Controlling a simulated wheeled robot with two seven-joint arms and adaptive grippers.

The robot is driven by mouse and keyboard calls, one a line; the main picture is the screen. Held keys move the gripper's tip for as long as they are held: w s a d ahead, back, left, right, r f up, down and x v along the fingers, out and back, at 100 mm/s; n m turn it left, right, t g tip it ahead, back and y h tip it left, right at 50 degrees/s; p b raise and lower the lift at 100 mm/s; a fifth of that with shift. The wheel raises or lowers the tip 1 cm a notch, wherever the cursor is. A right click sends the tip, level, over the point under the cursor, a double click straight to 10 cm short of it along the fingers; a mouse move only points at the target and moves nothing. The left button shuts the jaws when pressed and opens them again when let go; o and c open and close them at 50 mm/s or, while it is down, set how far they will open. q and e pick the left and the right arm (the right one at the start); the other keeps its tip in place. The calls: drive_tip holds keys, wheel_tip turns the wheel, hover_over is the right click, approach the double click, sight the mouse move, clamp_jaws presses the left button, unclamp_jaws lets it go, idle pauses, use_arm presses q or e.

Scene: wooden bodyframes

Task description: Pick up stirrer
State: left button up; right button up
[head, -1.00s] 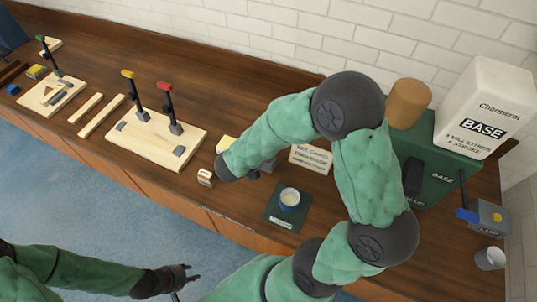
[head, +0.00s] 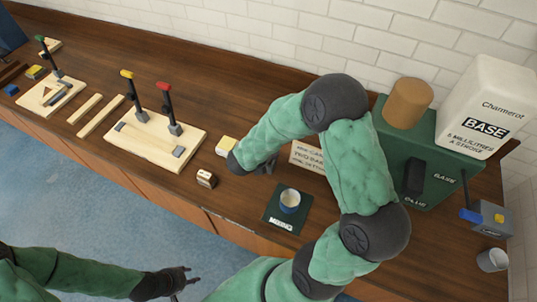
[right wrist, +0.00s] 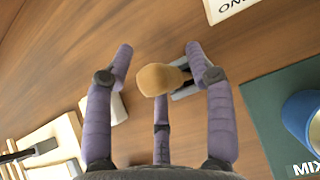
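A light wooden knob (right wrist: 162,79), which looks like the stirrer's handle, shows in the right wrist view above a grey metal piece (right wrist: 184,90). My right gripper (right wrist: 161,75) is open, its purple fingers spread on either side of the knob, with clear gaps. The rest of the stirrer is hidden below the knob. In the head view the right gripper (head: 266,166) is mostly behind its own wrist, just left of a paper sign. My left gripper (head: 190,279) is open and empty, low over the floor, away from the bench.
A blue-and-white cup (head: 290,203) stands on a dark green mat (head: 273,215). A paper sign (head: 307,157) and a green dispenser (head: 437,172) stand to the right.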

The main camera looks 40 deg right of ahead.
drive_tip(key=c, duration=0.7)
drive_tip(key=shift+r, duration=0.1)
